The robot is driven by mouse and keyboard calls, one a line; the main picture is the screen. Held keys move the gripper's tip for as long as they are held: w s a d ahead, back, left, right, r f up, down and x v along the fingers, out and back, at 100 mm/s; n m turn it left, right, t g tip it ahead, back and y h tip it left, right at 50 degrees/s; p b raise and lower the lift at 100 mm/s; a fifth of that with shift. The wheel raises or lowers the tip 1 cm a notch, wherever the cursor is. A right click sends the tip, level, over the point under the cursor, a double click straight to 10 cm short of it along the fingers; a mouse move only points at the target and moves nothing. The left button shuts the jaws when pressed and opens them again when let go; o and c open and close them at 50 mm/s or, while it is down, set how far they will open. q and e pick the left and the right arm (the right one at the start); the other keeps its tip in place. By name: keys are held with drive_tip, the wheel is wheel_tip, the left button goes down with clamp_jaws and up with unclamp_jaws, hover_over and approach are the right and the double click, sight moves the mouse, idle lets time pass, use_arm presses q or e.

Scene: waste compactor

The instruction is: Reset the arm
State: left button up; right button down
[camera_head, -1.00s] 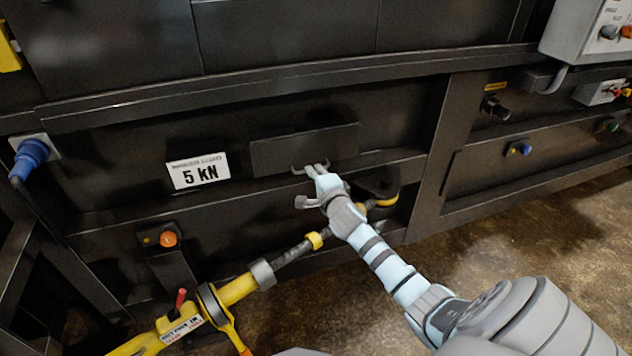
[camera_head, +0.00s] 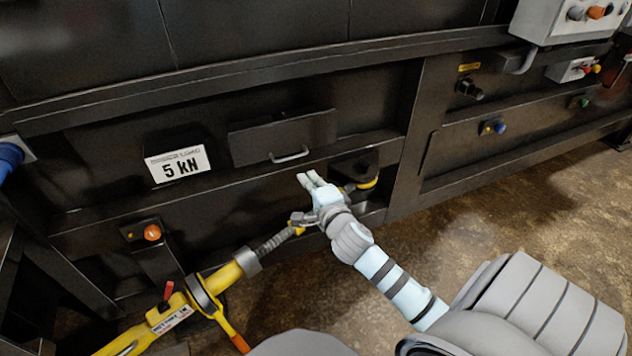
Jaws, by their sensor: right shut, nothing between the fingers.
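My right gripper (camera_head: 308,181) is in the middle of the head view, at the end of my right arm, which comes in from the lower right. Its fingers are together and empty, below and right of a metal handle (camera_head: 289,156) and apart from it. The handle is on a dark flap (camera_head: 282,136) in the compactor's front (camera_head: 85,180). My left gripper is out of view.
A yellow tool (camera_head: 222,278) with a red lever lies at the lower left, its grey shaft passing behind my right gripper. A "5 kN" sign (camera_head: 178,164), an orange button (camera_head: 152,232) and a grey control box (camera_head: 570,20) are on the machine. Open floor (camera_head: 500,215) lies at right.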

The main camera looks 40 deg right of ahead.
drive_tip(key=s+f+n+g+y+p, duration=0.1)
drive_tip(key=s+f+n+g, duration=0.1)
drive_tip(key=s+f+n, duration=0.35)
drive_tip(key=s+f+n+g, duration=0.2)
drive_tip(key=f+n, duration=0.4)
drive_tip(key=f, duration=0.5)
drive_tip(key=s+f+n+g+y+p, duration=0.1)
drive_tip(key=s+f+n+g, duration=0.1)
drive_tip(key=s+f+n, duration=0.5)
drive_tip(key=s+a+f+n+g+p, duration=0.1)
drive_tip(key=s+a+f+n+g, duration=0.25)
drive_tip(key=s+f, duration=0.95)
drive_tip(key=s+a+f+g+y+p, duration=0.1)
drive_tip(key=s+a+f+g, duration=0.1)
drive_tip(key=s, duration=0.6)
drive_tip(key=s+a+f+g+p, duration=0.1)
drive_tip(key=s+a, duration=0.3)
drive_tip(key=s, duration=0.4)
drive_tip(key=shift+s+f+g+y, duration=0.3)
drive_tip(key=shift+f+g+y, duration=0.15)
drive_tip(key=shift+g, duration=0.4)
